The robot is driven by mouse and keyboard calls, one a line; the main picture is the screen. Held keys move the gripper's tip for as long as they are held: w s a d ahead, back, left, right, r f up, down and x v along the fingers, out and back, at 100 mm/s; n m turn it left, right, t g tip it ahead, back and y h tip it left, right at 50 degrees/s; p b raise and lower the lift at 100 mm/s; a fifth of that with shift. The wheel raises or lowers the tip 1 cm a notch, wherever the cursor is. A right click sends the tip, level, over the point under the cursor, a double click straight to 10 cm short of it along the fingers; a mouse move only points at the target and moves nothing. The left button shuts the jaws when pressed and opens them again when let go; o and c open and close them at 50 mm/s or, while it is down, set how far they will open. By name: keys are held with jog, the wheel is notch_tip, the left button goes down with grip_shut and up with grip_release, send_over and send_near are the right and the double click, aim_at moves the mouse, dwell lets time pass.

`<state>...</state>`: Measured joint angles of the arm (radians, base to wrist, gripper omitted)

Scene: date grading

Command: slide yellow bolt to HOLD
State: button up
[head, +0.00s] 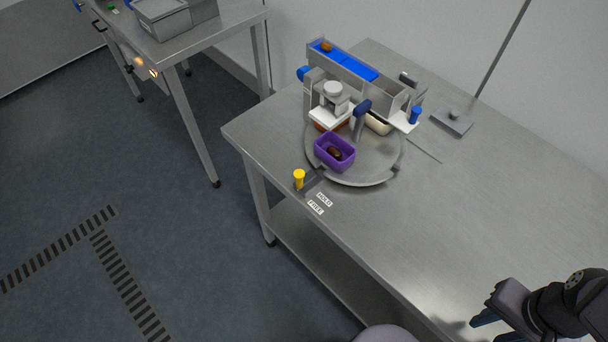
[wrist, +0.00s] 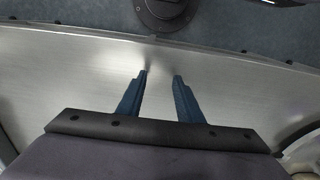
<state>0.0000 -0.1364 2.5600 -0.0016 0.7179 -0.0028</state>
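The yellow bolt knob (head: 299,178) stands at the left front edge of the table, on a dark slide beside the round turntable (head: 352,181). A HOLD label (head: 324,199) and a FREE label (head: 316,207) lie to its right on the tabletop. Which label the bolt lines up with I cannot tell. My gripper (head: 480,326) is at the lower right of the head view, far from the bolt. In the wrist view my gripper (wrist: 161,76) has its two blue fingers apart with nothing between them, over bare metal table.
On the turntable are a purple bin (head: 335,165) with dark dates and a cream bin (head: 378,125). A chute with a blue belt (head: 345,64) stands behind. A grey plate (head: 452,122) lies at right. The tabletop between my gripper and the bolt is clear.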

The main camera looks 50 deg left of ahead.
jog(key=w+a+r+p, duration=0.1)
jog(key=w+a, duration=0.1)
jog(key=a, duration=0.1)
jog(key=w+a+r+m+p, duration=0.1)
jog(key=w+a, duration=0.1)
jog(key=a, duration=0.1)
jog(key=w+a+r+m+y+p, duration=0.1)
jog(key=w+a+r, duration=0.1)
jog(key=a, duration=0.2)
jog(key=shift+w+r, duration=0.1)
jog(key=shift+w, duration=0.15)
jog(key=w+a+r+m+p, duration=0.2)
jog(key=a+m, duration=0.1)
jog(key=a, duration=0.9)
notch_tip(320, 180, up, 3)
jog(key=m+g+y+p, duration=0.2)
jog(key=m+g+p, duration=0.1)
jog(key=m+p, duration=0.1)
send_over(301, 173)
jog(key=w+d, duration=0.2)
jog(key=shift+p+x, duration=1.1)
jog(key=shift+x, duration=2.8)
jog(key=shift+s+a+r, duration=0.1)
jog(key=shift+s, duration=0.05)
grip_shut()
